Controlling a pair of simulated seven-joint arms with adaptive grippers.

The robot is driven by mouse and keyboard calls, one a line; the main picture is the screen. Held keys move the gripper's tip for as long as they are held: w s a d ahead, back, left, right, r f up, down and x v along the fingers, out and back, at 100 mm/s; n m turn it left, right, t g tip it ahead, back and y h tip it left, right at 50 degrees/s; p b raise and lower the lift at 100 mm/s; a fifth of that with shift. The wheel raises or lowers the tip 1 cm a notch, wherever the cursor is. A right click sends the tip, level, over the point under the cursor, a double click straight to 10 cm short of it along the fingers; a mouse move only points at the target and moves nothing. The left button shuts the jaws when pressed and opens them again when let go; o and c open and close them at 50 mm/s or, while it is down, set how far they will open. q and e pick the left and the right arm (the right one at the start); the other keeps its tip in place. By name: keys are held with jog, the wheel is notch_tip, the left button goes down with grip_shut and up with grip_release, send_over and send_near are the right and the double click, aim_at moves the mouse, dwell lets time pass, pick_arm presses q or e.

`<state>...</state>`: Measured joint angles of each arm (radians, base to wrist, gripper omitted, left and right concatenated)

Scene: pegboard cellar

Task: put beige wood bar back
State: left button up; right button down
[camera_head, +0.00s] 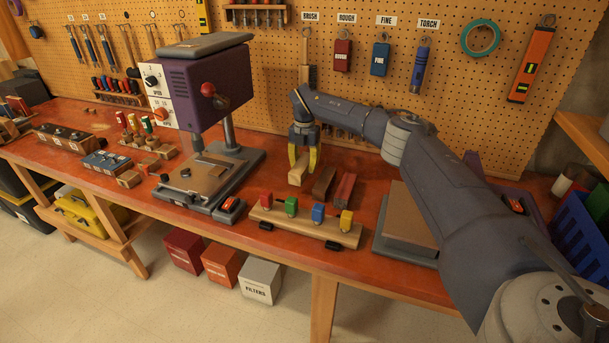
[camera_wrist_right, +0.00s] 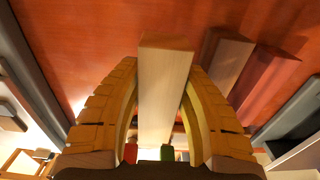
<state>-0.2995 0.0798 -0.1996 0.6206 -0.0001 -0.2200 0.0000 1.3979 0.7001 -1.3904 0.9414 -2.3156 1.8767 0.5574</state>
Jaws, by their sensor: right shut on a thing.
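The beige wood bar (camera_head: 299,172) is between the yellow fingers of my right gripper (camera_head: 302,157) in the head view. In the right wrist view the bar (camera_wrist_right: 164,85) runs lengthwise between the two curved fingers (camera_wrist_right: 165,118), which are shut on it. Its far end reaches past the fingertips. From these frames I cannot tell whether it touches the bench. A brown wood bar (camera_head: 323,183) and a dark red bar (camera_head: 344,188) lie just to its right. My left gripper is not in view.
A purple drill press (camera_head: 205,90) stands left of the bar. In front is a wooden rack (camera_head: 300,226) with red, green, blue and yellow blocks. A grey sander-like plate (camera_head: 405,225) is to the right. The pegboard (camera_head: 280,70) with hanging tools rises behind.

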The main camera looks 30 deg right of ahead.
aim_at(305, 159)
jog(key=shift+f, duration=2)
jog(key=shift+f, duration=0.15)
jog(key=c, duration=1)
grip_release()
jog(key=shift+o, duration=0.2)
notch_tip(305, 159, up, 12)
jog(key=shift+r, duration=0.15)
